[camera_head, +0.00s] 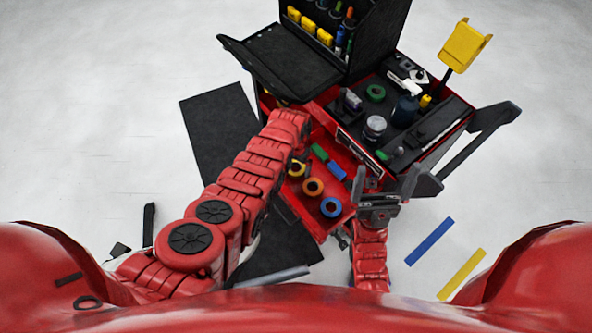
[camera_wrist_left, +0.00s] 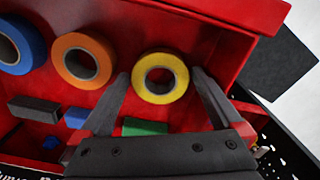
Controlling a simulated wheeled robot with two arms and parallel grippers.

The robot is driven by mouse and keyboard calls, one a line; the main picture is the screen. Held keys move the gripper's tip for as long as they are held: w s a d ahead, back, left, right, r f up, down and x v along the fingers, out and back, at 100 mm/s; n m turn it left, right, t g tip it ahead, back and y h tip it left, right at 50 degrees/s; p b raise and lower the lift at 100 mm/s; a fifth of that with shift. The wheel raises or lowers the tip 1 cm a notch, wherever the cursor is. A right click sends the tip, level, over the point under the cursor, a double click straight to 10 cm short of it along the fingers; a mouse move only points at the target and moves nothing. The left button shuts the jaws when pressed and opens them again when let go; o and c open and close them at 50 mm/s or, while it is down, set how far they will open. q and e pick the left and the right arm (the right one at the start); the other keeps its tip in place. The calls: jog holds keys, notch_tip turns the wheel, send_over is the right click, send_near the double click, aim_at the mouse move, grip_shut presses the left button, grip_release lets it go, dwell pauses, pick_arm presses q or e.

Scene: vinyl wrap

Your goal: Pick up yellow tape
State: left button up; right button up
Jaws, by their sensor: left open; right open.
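The yellow tape (camera_wrist_left: 160,97) is a ring lying in the open red drawer. In the left wrist view it lies between the two fingertips of my left gripper (camera_wrist_left: 160,76), with a gap on each side. My left gripper is open and empty. In the head view the yellow tape (camera_head: 294,175) is partly hidden by my left gripper (camera_head: 298,158). An orange tape (camera_wrist_left: 61,68) and a blue tape (camera_wrist_left: 36,38) lie in a row beside it. My right gripper (camera_head: 386,180) is open and empty, right of the drawer.
Green (camera_head: 320,152) and blue (camera_head: 337,172) pieces lie near the tapes in the drawer (camera_head: 357,158). The tool cart's top tray holds a dark bottle (camera_head: 405,110) and a green roll (camera_head: 375,92). A blue strip (camera_head: 430,241) and a yellow strip (camera_head: 462,274) lie on the floor.

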pick_arm(q)
jog(key=c, duration=1.1)
jog(key=shift+r, duration=0.15)
jog(key=shift+c, duration=0.2)
